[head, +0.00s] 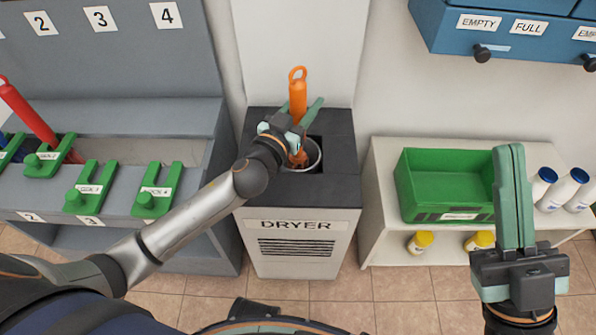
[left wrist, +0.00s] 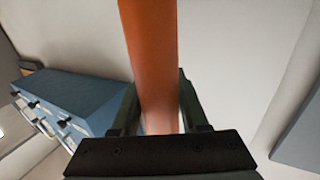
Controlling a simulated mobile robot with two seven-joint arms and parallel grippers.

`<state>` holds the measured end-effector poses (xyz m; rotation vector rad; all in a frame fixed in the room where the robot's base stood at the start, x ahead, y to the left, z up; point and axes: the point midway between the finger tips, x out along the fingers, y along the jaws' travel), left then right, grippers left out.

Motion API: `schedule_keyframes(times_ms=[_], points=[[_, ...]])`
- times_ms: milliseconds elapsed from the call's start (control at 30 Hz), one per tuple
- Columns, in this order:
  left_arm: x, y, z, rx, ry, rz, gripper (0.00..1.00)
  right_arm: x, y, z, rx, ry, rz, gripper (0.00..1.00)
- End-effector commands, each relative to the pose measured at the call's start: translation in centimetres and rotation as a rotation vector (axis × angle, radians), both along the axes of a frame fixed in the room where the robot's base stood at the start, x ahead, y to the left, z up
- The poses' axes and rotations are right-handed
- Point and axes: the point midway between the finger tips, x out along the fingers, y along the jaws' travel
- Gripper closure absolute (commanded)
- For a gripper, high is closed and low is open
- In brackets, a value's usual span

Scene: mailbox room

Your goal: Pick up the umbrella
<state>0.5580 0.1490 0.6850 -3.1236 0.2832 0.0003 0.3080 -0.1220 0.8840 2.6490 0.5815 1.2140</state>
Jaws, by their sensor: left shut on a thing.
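The orange umbrella (head: 298,92) stands upright in the round opening of the dryer (head: 262,190), its looped handle on top. Its lower part shows in the opening below my gripper. My left gripper (head: 297,122) is shut on the umbrella below the handle. In the left wrist view the orange umbrella (left wrist: 150,62) runs between the two fingers of my left gripper (left wrist: 158,112). My right gripper (head: 513,195) is off to the right, in front of the green bin, away from the umbrella. Its fingers overlap from this angle, so its opening is unclear.
A grey rack (head: 170,120) at left holds a red umbrella (head: 27,112) and several green locks (head: 155,190). A white shelf (head: 383,190) at right carries a green bin (head: 425,172) and white bottles (head: 563,187). A blue cabinet (head: 440,28) hangs above it.

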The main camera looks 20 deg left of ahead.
Motion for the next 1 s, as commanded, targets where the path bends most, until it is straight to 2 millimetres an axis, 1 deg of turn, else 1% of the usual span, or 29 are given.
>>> schedule_keyframes(times_ms=[33, 300, 1000], points=[[-0.01, -0.01, 0.0, 0.0, 0.0, 0.0, 0.69, 0.0, -0.01, 0.02, 0.0, -0.001, 0.0, 1.0], [-0.01, -0.01, -0.01, 0.0, 0.0, 0.0, 1.0, 0.02, -0.07, 0.08, 0.003, -0.002, -0.003, 1.0], [-0.01, 0.0, -0.02, 0.0, 0.0, 0.0, 1.0, 0.05, -0.16, 0.17, 0.009, -0.003, -0.006, 1.0]])
